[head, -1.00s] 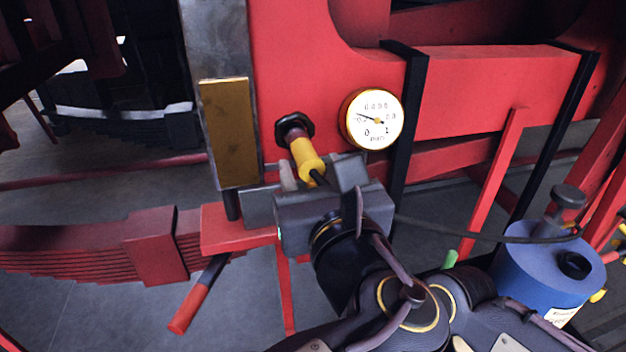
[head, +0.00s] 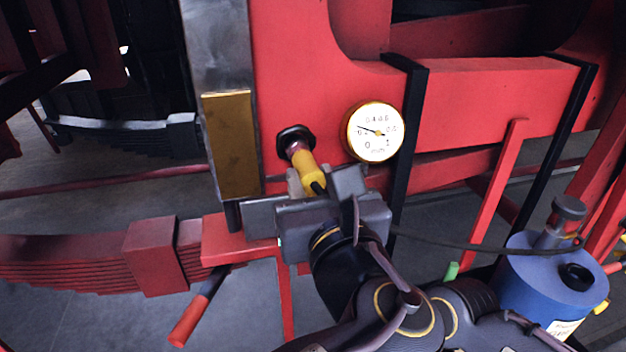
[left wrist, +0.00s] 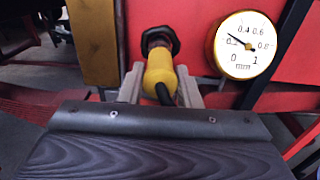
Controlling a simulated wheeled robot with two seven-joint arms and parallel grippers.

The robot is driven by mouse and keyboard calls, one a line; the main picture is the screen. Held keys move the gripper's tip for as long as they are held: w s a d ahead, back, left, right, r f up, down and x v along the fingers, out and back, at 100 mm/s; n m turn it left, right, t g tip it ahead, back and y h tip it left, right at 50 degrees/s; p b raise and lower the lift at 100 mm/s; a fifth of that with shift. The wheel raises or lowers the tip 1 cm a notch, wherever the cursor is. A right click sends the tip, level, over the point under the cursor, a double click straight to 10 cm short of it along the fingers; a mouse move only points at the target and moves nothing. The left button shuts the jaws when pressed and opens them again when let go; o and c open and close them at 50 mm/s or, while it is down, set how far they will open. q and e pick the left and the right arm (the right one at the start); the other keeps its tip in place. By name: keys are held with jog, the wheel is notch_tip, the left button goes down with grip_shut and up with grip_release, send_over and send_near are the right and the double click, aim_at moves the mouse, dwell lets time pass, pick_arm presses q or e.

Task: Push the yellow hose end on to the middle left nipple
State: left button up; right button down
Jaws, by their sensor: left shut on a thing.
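The yellow hose end (head: 309,174) is held in my left gripper (head: 312,186), which is shut on it. It also shows between the fingers in the left wrist view (left wrist: 158,72). Its front lies against or just at the purplish nipple (head: 296,148), which sticks out of a black hex collar (head: 290,136) on the red frame. In the left wrist view the nipple (left wrist: 157,44) is mostly covered by the hose end, and I cannot tell how deep it sits. The black hose (head: 440,243) runs from the hose end to the right. My right gripper is not in view.
A dial gauge (head: 375,132) is mounted close on the right of the nipple. A brass-faced block (head: 231,145) stands on the left. A blue canister (head: 545,282) stands at the lower right. A red-handled bar (head: 190,318) hangs at the lower left.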

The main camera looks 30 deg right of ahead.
pick_arm(q)
jog(key=shift+s, duration=0.15)
jog(key=shift+v, duration=2.6)
